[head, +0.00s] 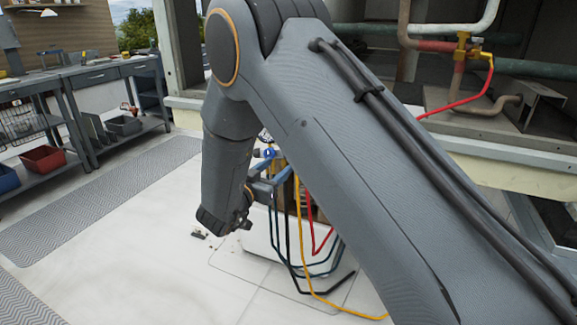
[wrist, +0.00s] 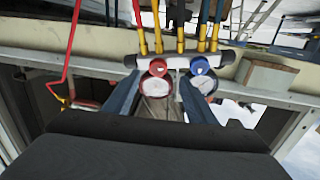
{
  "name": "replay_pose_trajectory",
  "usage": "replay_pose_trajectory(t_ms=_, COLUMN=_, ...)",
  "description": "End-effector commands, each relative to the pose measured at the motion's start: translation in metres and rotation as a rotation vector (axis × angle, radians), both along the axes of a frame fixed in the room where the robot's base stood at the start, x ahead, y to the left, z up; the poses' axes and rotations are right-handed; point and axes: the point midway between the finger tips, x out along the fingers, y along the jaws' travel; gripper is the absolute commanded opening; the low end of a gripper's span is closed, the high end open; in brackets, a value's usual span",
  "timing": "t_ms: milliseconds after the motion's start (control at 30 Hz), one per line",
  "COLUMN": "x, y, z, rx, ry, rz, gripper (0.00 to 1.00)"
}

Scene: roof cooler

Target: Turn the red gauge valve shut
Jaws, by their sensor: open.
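The red gauge valve (wrist: 158,67) is a red round knob above a red-rimmed dial (wrist: 155,85) in the wrist view. It sits on a white manifold bar (wrist: 180,60) beside a blue valve (wrist: 199,66) with its blue-rimmed dial (wrist: 204,83). My gripper (wrist: 159,80) is open, its two blue-grey fingers on either side of the red valve and dial. Whether a finger touches the knob I cannot tell. In the head view my gripper (head: 276,181) is beside the manifold, where the blue valve (head: 268,153) shows; I cannot make out the red valve there.
Red, yellow and dark hoses run from the manifold; a yellow hose (head: 310,275) hangs to the floor close to my gripper. A red hose (head: 470,103) joins pipes at the right. A workbench (head: 100,72) stands at the left. The floor between is mostly clear.

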Motion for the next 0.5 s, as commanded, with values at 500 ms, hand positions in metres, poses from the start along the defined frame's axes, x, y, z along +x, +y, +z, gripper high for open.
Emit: replay_pose_trajectory(t_ms=500, x=0.047, y=-0.025, z=-0.002, rx=-0.017, ry=-0.023, rz=-0.028, gripper=0.51)
